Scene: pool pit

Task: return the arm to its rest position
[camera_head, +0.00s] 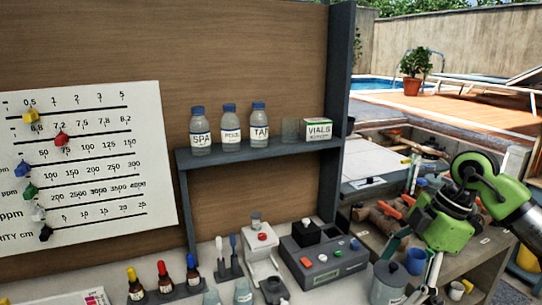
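My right arm (447,217), green and black, comes in from the right edge. It bends at a high elbow and runs down toward the bottom edge. It stands in front of the right part of the bench and the pit behind it. Its gripper end (430,292) is low at the bottom edge, small and partly cut off, so I cannot tell whether the fingers are open or shut. No held object can be made out. My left arm and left gripper are not in view.
A grey jar (388,281) and a blue cup (415,261) are close to my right arm. A tester box (325,262), a white device (262,258) and dropper bottles (164,278) stand on the bench. A shelf (255,150) holds labelled bottles.

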